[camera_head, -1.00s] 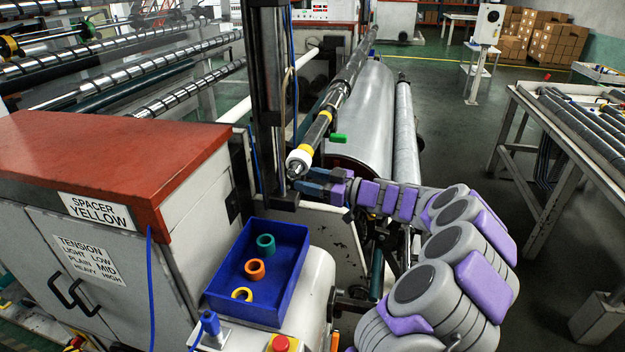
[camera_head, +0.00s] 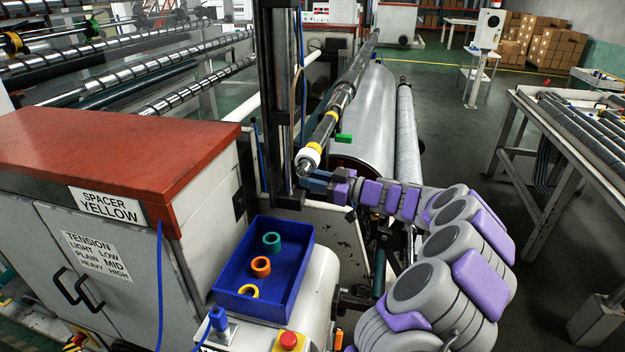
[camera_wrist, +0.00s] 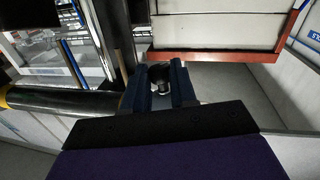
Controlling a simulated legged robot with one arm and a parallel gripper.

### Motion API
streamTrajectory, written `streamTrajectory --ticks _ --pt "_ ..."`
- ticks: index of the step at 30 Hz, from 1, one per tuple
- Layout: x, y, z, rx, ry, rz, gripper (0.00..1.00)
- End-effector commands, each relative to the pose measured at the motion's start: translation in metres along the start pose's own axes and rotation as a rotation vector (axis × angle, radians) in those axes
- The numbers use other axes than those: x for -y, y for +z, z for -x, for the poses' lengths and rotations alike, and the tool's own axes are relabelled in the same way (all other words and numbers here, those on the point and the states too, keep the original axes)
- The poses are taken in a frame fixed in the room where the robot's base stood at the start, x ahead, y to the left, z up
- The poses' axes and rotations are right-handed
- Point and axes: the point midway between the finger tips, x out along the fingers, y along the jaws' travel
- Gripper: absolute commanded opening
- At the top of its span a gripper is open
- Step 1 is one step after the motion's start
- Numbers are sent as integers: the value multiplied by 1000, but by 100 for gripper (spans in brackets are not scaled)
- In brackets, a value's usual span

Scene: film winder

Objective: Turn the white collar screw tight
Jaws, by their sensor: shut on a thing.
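The white collar (camera_head: 308,157) sits on the near end of the dark steel shaft (camera_head: 341,96), just in front of a yellow ring (camera_head: 316,146). My gripper (camera_head: 317,181) is right below the collar, at the shaft's end, reaching in from the right. In the wrist view my gripper (camera_wrist: 160,84) has its two blue fingers shut on a small dark part with a pale edge, which appears to be the collar screw (camera_wrist: 160,80). The fingers hide most of it, so its turn cannot be read.
A blue tray (camera_head: 232,303) with green, orange and yellow rings stands below left, beside a red-topped cabinet (camera_head: 110,140) labelled "SPACER YELLOW". A dark upright post (camera_head: 276,80) stands close left of the shaft. A large grey roll (camera_head: 365,115) lies to the right.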

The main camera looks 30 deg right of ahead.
Motion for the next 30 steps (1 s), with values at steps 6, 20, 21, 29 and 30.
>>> streamTrajectory --ticks 6,20,21,29,30 --pt "-2 -1 0 -3 -14 -10 0" --pt "2 1 0 1 -208 -132 0" --pt "4 2 0 1 -233 -148 0" --pt "6 -1 2 3 -337 -219 0" --pt "6 -1 2 4 -347 -226 0"
